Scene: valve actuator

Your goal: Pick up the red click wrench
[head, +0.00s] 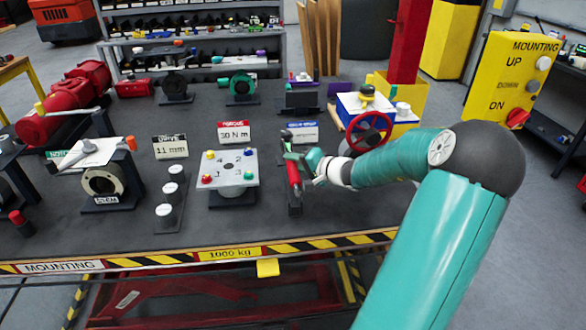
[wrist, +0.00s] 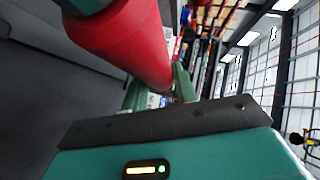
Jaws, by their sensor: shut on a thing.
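The red click wrench (head: 293,175) stands roughly upright on its dark holder (head: 295,204), right of the square plate with coloured knobs, in the head view. My gripper (head: 305,160) reaches it from the right near its upper part and is shut on it. In the wrist view the wrench's red handle (wrist: 120,40) is large and close, crossing from the upper left toward the middle. The fingertips are partly hidden in the head view, and the exact grip contact is hard to see.
The plate with coloured knobs (head: 229,168) stands just left of the wrench. White round caps (head: 170,190) stand further left. The table's striped front edge (head: 310,246) is nearest.

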